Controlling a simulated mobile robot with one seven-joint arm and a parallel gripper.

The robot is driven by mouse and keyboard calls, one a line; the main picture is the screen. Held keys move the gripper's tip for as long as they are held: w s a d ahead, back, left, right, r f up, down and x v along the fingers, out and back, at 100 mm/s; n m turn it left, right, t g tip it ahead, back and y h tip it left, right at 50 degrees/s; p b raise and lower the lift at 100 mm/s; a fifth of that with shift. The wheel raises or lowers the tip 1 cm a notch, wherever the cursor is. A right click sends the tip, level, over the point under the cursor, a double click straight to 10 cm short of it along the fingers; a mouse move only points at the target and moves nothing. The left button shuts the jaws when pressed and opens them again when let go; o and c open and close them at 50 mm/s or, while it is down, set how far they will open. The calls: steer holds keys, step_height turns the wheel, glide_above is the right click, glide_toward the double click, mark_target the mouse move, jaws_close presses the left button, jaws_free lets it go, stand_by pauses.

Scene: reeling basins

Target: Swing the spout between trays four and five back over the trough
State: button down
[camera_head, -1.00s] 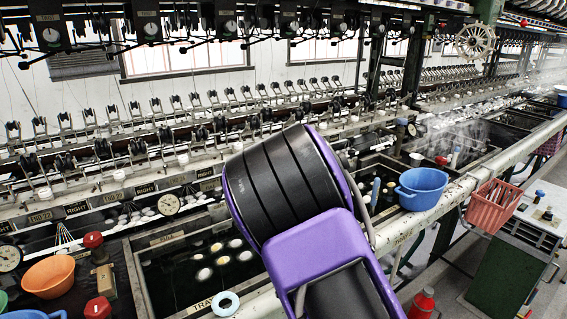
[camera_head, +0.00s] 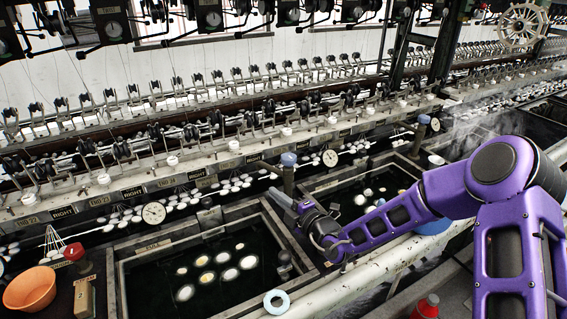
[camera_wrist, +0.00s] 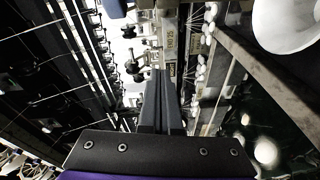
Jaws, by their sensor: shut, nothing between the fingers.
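My gripper (camera_head: 281,198) reaches in from the right, low over the divider between two dark water trays. Its grey fingers are together and empty; they also show in the wrist view (camera_wrist: 160,95). Just behind the fingertips stands a dark upright post with a blue cap (camera_head: 289,160), apparently the spout's fitting; a blue edge shows at the top of the wrist view (camera_wrist: 115,8). I cannot clearly make out the spout's arm or which way it points. The left tray (camera_head: 125,280) holds several cocoons; the right tray (camera_head: 330,180) is partly hidden by my arm. Tray numbers are unreadable.
The trough with many white cocoons (camera_head: 235,184) runs behind the trays. A round gauge (camera_head: 154,213) and an orange bowl (camera_head: 30,289) are at left. A dark knob (camera_head: 284,257) stands on the divider.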

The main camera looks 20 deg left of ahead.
mark_target(274, 171)
steer(key=w+a+f, duration=0.1)
steer(key=w+a, duration=0.6)
steer(key=w, duration=0.2)
steer(key=shift+w+f+m+t, duration=0.15)
steer(key=shift+w+m+t, duration=0.15)
steer(key=shift+w, duration=0.05)
